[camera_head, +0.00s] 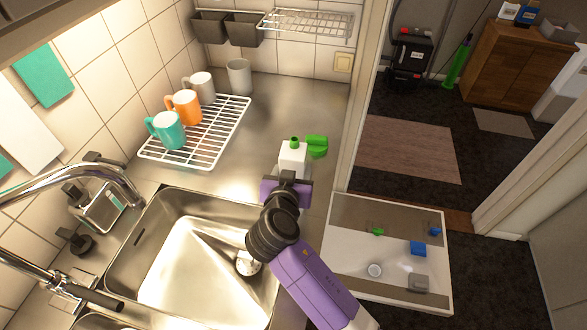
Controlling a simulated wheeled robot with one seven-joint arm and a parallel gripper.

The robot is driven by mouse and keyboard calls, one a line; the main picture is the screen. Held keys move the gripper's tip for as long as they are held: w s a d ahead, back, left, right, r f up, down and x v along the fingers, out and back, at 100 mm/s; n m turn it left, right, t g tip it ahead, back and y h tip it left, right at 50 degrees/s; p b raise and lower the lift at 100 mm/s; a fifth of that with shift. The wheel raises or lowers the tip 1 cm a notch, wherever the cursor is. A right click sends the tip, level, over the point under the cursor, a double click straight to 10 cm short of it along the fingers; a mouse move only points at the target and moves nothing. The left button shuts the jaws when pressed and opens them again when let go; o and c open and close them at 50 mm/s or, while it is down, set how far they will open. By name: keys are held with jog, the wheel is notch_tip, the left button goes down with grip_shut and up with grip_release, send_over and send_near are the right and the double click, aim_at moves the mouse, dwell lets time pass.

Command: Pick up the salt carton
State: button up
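I cannot identify the salt carton for certain. A white box-like container with a green cap (292,158) stands on the steel counter, right beyond my gripper (287,180). A small white and blue pack (508,11) on the far wooden cabinet could also be a carton. My gripper reaches over the counter near the sink's back right corner. Its purple and dark body hides the lower part of the white container. I cannot see its fingertips clearly, or whether they touch the container.
A green object (317,146) lies right beside the white container. A white rack (205,140) with several mugs stands to the left. The sink (165,290) is at front left. A door frame (362,85) and an open drawer-like tray (340,272) are to the right.

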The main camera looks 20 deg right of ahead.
grip_shut()
jog(key=shift+r, duration=0.2)
notch_tip(320, 180, up, 20)
jog(key=b, duration=0.2)
jog(key=shift+f, duration=0.15)
